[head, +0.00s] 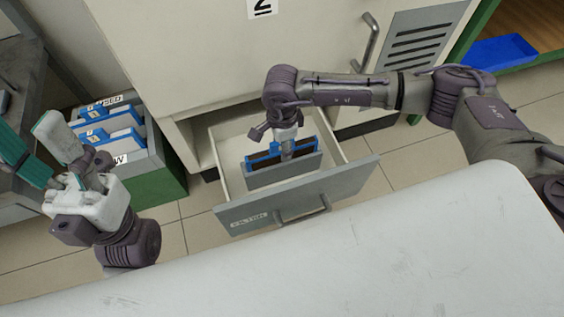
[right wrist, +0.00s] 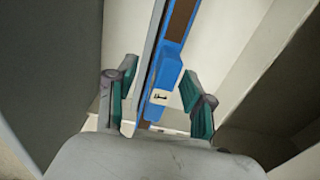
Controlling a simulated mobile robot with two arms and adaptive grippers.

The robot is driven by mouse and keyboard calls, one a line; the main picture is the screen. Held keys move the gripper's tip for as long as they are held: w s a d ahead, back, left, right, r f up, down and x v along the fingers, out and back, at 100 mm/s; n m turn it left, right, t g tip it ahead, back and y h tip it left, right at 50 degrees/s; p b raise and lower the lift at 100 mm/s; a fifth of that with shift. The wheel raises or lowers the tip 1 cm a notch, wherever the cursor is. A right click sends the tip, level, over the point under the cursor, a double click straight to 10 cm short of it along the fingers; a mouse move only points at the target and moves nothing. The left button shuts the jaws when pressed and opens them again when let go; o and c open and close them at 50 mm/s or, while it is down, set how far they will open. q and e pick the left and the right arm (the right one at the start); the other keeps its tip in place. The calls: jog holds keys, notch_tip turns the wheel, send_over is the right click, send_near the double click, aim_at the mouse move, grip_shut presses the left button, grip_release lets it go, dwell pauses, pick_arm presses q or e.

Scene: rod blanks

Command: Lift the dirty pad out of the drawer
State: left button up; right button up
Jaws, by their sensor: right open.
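The dirty pad (head: 268,159), a dark brown panel in a blue frame, stands in the open grey drawer (head: 340,182) behind a grey divider. My right gripper (head: 287,152) points down over its middle. In the right wrist view the open fingers (right wrist: 160,82) sit on either side of the pad's blue tab (right wrist: 166,75), which has a small white label. A gap shows between the tab and the right finger; contact on the left is unclear. My left gripper (head: 45,158) is at the left with its fingers apart, and nothing shows between them.
A green-sided bin (head: 160,185) at the left holds several blue-framed white pads (head: 115,135). The pale cabinet (head: 200,55) rises behind the drawer. A white worktop (head: 350,265) lies in front. A blue tray (head: 500,52) is at the upper right.

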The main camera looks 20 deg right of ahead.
jog(key=shift+f, duration=0.55)
grip_shut()
